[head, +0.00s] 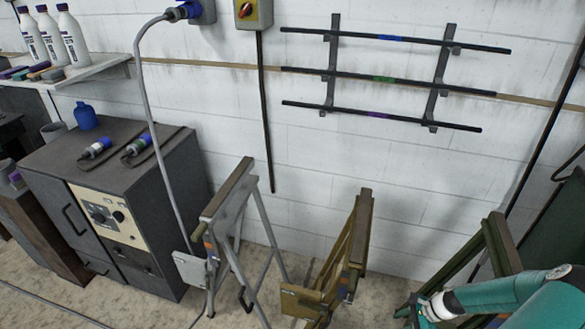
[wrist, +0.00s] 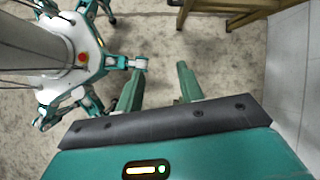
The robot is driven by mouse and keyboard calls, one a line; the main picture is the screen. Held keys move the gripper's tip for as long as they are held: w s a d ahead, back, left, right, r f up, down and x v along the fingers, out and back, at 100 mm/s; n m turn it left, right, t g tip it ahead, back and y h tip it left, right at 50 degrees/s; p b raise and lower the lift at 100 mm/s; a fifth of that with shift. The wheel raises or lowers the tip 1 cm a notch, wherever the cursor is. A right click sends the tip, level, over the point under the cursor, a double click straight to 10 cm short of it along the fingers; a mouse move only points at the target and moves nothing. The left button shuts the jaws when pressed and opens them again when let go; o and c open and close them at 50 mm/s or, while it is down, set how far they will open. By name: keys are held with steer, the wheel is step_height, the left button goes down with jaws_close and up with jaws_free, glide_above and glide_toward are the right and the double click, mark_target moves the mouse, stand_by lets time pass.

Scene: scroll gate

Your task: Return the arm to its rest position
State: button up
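My gripper (wrist: 159,78) shows in the wrist view with its two green fingers wide apart and nothing between them. It points over bare floor. My white and teal body and legs fill the left of the wrist view.
The head view shows a grey trestle (head: 228,190), an ochre trestle (head: 357,230), a green trestle (head: 497,245), a dark cabinet (head: 150,240) and a rod rack (head: 440,75). Floor (wrist: 150,30) is clear below the fingers.

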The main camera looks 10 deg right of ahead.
steer(key=w+a+r+n+g+h, duration=0.1)
steer(key=w+a+r+n+h, duration=0.2)
steer(key=r, duration=0.8)
steer(key=w+a+r+n+h, duration=0.1)
steer(key=w+a+r+n, duration=0.3)
steer(key=r, duration=0.8)
steer(key=w+a+r+n+g+h, duration=0.15)
steer(key=a+r+n, duration=0.35)
steer(key=r, duration=0.6)
steer(key=s+a+r+n+t, duration=0.2)
steer(key=s+a+r+n, duration=0.2)
steer(key=a+r, duration=0.5)
steer(key=s+a+r+n+t, duration=0.3)
steer(key=s+a+r+n, duration=0.2)
steer(key=s+a+r, duration=0.4)
steer(key=shift+a+r+h, duration=0.35)
steer(key=shift+a+h, duration=0.1)
steer(key=shift+s, duration=0.1)
